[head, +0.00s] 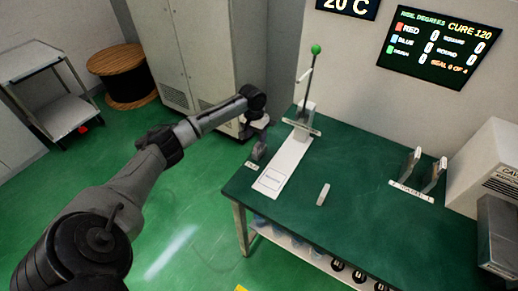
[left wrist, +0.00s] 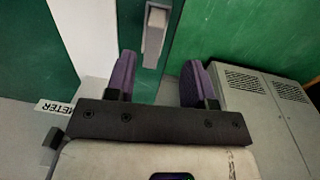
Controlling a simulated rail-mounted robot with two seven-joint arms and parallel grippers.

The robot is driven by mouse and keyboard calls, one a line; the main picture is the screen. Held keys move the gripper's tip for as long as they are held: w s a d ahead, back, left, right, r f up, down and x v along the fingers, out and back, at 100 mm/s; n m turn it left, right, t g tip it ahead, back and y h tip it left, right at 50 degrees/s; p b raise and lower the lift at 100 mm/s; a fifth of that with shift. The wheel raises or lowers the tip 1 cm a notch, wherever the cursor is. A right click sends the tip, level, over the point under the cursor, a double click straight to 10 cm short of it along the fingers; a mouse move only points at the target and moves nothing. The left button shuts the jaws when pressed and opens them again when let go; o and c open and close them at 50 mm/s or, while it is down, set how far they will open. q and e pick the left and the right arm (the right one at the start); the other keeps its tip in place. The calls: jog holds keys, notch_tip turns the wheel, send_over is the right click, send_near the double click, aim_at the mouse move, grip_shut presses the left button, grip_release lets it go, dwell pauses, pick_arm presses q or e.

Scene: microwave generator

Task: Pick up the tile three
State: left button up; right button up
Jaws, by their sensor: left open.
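No piece in view carries a readable three, so I cannot tell which is tile three. A small pale upright block (head: 323,195) stands on the green table near its front middle. My left gripper (head: 256,129) is small and partly hidden by its wrist in the head view, above the table's back left corner. In the left wrist view its two purple fingers (left wrist: 158,82) are apart with nothing held between them. A grey block (left wrist: 154,35) shows beyond the fingertips. My right gripper is not in view.
The green table (head: 365,218) holds a white strip (head: 285,166) with a green-knobbed lever (head: 311,70), and a grey twin-post stand (head: 424,172). A white machine (head: 487,165) stands at right. Several round items sit on the shelf below. A tall cabinet (head: 188,55) stands behind my arm.

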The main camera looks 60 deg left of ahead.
aim_at(258, 144)
pick_arm(q)
jog(key=shift+w+d+f+b, duration=0.1)
jog(key=shift+d+f+b, duration=0.05)
jog(key=shift+f, duration=0.75)
jog(key=shift+d+f+b, duration=0.2)
jog(key=shift+f, duration=0.65)
jog(key=shift+w+d+f+b, duration=0.1)
jog(key=shift+d+f+b, duration=0.05)
jog(key=shift+f, duration=0.75)
jog(key=shift+c, duration=0.4)
grip_shut()
